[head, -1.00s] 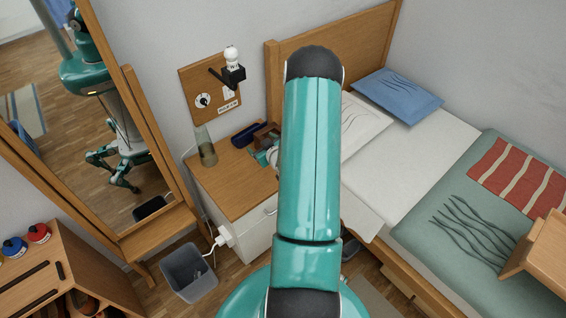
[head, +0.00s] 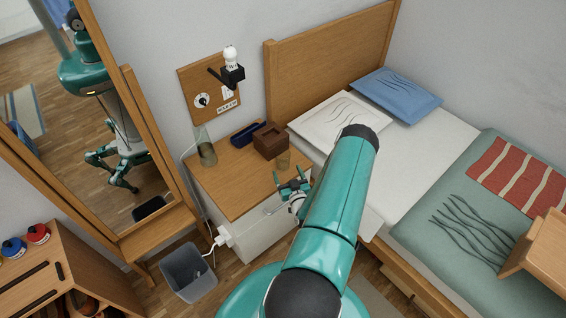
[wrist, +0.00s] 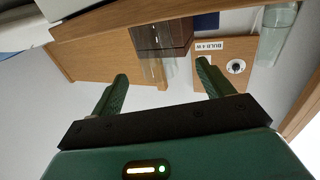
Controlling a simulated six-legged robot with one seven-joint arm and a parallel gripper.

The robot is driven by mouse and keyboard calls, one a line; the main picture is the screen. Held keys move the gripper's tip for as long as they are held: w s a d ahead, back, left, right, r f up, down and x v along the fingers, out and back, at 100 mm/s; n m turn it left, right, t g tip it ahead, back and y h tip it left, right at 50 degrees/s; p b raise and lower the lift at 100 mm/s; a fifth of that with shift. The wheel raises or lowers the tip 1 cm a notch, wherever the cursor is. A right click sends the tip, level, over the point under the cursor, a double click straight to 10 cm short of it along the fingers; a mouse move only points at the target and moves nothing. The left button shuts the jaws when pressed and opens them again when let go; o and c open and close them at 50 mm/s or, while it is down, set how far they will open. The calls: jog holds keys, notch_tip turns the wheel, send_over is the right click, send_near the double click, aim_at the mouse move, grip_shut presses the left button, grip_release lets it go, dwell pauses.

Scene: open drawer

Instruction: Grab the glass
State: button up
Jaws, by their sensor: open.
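A small clear glass, brownish in tone (head: 283,160), stands on the wooden nightstand top (head: 235,190) by its right front edge, beside a brown box. My gripper (head: 293,184) is open and empty just in front of the nightstand, close to the glass and apart from it. In the wrist view, which looks upside down, the glass (wrist: 152,72) appears between the two spread fingers of my gripper (wrist: 162,73), beyond their tips. A taller clear glass vessel (head: 207,152) stands at the nightstand's left back; it also shows in the wrist view (wrist: 276,35).
The brown box (head: 270,141) and a dark blue tray (head: 248,133) are behind the glass. The bed (head: 420,150) is to the right. A mirror (head: 115,130) and grey bin (head: 188,272) are on the left. The nightstand's front left top is clear.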

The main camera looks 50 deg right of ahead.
aim_at(285, 164)
jog(key=x, duration=0.8)
jog(key=shift+d+f, duration=0.25)
jog(key=shift+d, duration=0.05)
jog(key=shift+c, duration=0.2)
jog(key=c, duration=1.1)
